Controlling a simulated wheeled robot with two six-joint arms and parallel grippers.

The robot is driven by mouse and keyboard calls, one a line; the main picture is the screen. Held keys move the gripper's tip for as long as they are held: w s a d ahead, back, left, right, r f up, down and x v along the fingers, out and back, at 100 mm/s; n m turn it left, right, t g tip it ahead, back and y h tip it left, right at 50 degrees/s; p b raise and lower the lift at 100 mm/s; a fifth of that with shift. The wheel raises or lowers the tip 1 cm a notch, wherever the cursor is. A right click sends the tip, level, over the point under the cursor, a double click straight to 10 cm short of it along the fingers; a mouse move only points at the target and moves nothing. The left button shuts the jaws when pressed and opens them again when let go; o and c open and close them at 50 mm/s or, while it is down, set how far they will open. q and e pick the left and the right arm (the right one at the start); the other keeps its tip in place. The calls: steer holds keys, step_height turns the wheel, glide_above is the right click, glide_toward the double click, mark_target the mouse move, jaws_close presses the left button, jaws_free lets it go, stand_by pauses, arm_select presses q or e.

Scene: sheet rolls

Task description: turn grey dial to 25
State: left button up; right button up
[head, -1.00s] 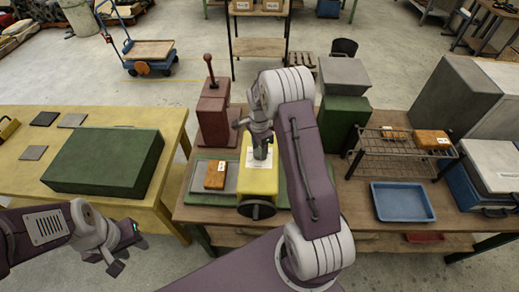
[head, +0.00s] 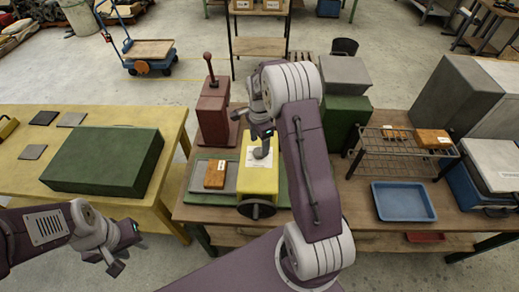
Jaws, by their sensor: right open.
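A yellow machine (head: 258,180) with a white label on its top stands on the brown workbench. A short grey knob (head: 261,153), which looks like the grey dial, rises from that top. Its scale marks are too small to read. My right gripper (head: 262,138) is open and points down at the knob from just above it. Whether its fingers touch the knob is unclear. A dark handwheel (head: 257,209) is on the machine's front. My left gripper (head: 122,256) hangs at the lower left, in front of the yellow table, away from the machine; its jaw opening is unclear.
A wooden block (head: 214,174) on a grey plate sits left of the machine. A red lever press (head: 213,110) stands behind it. On the right are a wire rack (head: 400,160) and an empty blue tray (head: 403,202). A green block (head: 105,161) lies on the yellow table.

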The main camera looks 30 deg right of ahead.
mark_target(259, 151)
step_height(259, 151, up, 6)
steer(key=shift+f, duration=0.25)
